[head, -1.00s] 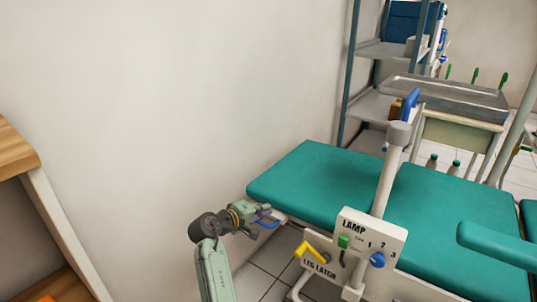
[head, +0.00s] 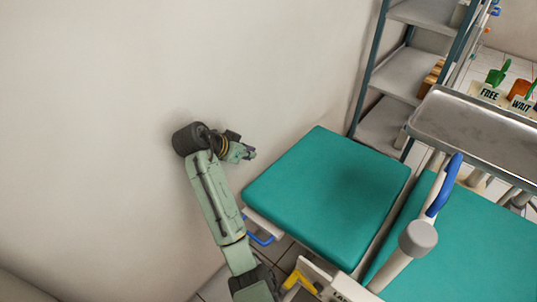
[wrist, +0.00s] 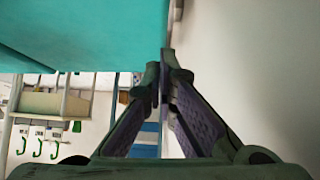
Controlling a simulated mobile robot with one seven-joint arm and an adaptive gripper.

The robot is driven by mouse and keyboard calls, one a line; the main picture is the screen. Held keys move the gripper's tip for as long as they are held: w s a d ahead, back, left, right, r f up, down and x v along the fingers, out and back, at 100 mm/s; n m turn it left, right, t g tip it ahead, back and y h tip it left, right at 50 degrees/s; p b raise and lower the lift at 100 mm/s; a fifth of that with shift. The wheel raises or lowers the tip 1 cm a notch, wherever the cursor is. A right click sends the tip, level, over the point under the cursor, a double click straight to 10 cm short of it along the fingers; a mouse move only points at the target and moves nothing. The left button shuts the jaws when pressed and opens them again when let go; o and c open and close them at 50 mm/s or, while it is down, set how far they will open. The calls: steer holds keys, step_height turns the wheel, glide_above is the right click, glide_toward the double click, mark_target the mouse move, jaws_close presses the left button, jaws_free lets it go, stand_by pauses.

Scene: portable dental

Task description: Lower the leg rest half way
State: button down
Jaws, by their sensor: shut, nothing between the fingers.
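The teal leg rest (head: 325,195) is the chair's end section in the head view; I cannot judge its exact tilt. A blue handle (head: 260,238) sticks out below its near left edge. The yellow leg latch lever (head: 299,282) shows at the bottom, its panel mostly cut off. My gripper (head: 251,154) is shut and empty, left of the leg rest's far left side and apart from the blue handle. In the wrist view my fingertips (wrist: 167,56) meet beside the edge of a teal pad (wrist: 75,30).
The wall (head: 120,100) is close to the left of my arm. A lamp post with a grey cap (head: 418,238) and blue grip (head: 444,185) stands at right. A metal tray (head: 480,130) and shelf rack (head: 395,75) are behind the chair.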

mark_target(246, 186)
steer(key=p+x, duration=0.1)
steer(key=x, duration=0.8)
steer(key=shift+d+f, duration=0.15)
step_height(246, 186, down, 3)
steer(key=shift+f+p, duration=0.2)
steer(key=shift+p, duration=0.35)
steer(key=shift+f, duration=0.35)
steer(key=shift+f, duration=0.15)
step_height(246, 186, down, 13)
steer(key=b, duration=0.7)
steer(key=shift+h+b, duration=0.35)
steer(key=shift+h, duration=0.05)
steer(key=shift+r, duration=0.25)
steer(key=v, duration=1.2)
steer(key=shift+w+r, duration=0.1)
steer(key=shift+w, duration=0.1)
steer(key=shift+n, duration=0.3)
